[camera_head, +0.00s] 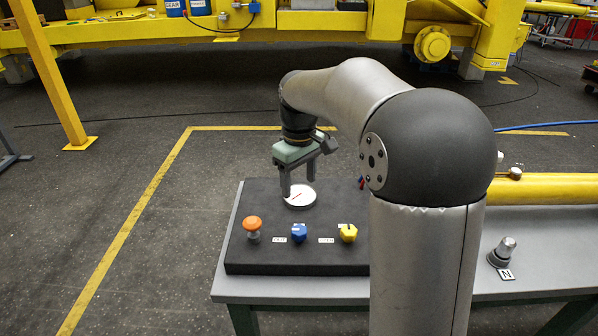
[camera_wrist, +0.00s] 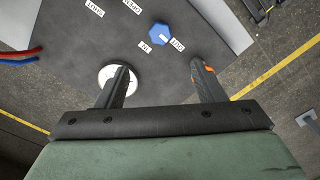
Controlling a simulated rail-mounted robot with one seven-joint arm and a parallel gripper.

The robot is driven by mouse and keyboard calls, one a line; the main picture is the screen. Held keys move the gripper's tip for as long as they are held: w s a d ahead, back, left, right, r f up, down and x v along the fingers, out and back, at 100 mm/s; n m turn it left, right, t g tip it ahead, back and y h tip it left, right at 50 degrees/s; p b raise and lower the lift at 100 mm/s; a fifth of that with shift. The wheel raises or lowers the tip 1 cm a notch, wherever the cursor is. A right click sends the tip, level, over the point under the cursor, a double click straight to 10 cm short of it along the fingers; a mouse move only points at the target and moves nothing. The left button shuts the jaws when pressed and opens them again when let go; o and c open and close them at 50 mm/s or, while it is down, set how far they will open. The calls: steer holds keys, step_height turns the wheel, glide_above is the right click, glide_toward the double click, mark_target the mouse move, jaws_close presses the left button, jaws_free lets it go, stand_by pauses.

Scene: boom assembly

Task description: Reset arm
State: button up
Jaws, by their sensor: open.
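My gripper (camera_head: 298,183) hangs from my arm over the dark control board with its two fingers apart and nothing between them. In the wrist view my gripper (camera_wrist: 161,72) shows the same open fingers over the board. A white round dial with a red needle (camera_head: 299,198) sits on the board under the fingers; in the wrist view the dial (camera_wrist: 107,86) is partly hidden by the left finger. An orange knob (camera_head: 252,224), a blue knob (camera_head: 299,232) and a yellow knob (camera_head: 348,233) stand in a row along the board's front. A blue knob also shows in the wrist view (camera_wrist: 160,34).
The board (camera_head: 270,262) lies on a grey table (camera_head: 290,288). My arm hides the board's right part. A yellow tube (camera_head: 548,188) and a metal fitting (camera_head: 503,252) beside an "N" label are at right. Yellow machinery stands behind; the floor left of the table is clear.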

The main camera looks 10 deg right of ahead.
steer(key=shift+r, duration=0.95)
steer(key=s+f+m, duration=0.3)
steer(key=s+f, duration=0.1)
steer(key=s, duration=0.9)
steer(key=s+a+f+m+p, duration=0.1)
steer(key=s+f, duration=0.4)
steer(key=s, duration=0.9)
steer(key=shift+m, duration=0.9)
